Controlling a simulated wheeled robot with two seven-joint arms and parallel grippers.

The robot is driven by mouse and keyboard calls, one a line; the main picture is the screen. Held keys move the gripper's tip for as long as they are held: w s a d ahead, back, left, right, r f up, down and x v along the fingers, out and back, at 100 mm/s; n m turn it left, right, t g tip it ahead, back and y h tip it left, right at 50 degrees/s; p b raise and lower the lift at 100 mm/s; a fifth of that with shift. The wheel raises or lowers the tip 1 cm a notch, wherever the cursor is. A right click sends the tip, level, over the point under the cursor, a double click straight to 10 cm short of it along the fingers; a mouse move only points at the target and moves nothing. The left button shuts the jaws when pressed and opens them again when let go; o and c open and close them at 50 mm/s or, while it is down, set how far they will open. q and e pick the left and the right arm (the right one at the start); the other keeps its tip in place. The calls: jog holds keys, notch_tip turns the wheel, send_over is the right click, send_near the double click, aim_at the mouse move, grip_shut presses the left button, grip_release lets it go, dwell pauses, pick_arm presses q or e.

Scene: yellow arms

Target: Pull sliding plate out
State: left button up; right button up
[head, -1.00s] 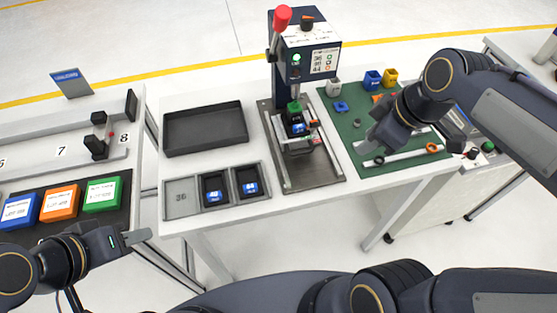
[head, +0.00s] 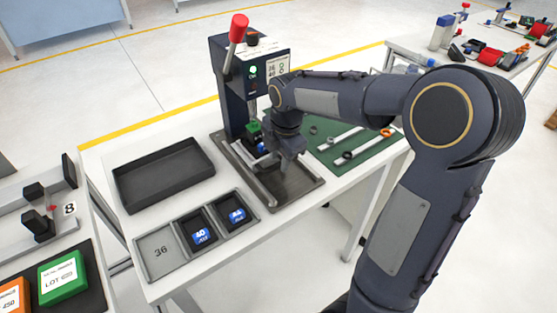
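The press (head: 228,75) stands at the back of the white table, with a red-knobbed lever and a lit green light. Its grey metal base (head: 302,190) reaches toward the front of the table. The sliding plate sits in the rails on this base, mostly hidden by my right gripper. A green and blue block (head: 255,135) shows under the press head, just left of the gripper. My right gripper (head: 287,172) points down over the base, in front of the press column. Its fingertips are small and dark, so whether they are open or touch the plate is unclear. My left gripper is out of view.
An empty black tray (head: 165,175) lies left of the press. In front is a grey three-part tray (head: 160,254) with blue-labelled pieces in two compartments. A green mat (head: 338,158) with white bars lies to the right, partly behind my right arm.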

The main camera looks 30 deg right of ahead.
jog(key=shift+f, duration=0.55)
jog(key=shift+c, duration=0.3)
grip_shut()
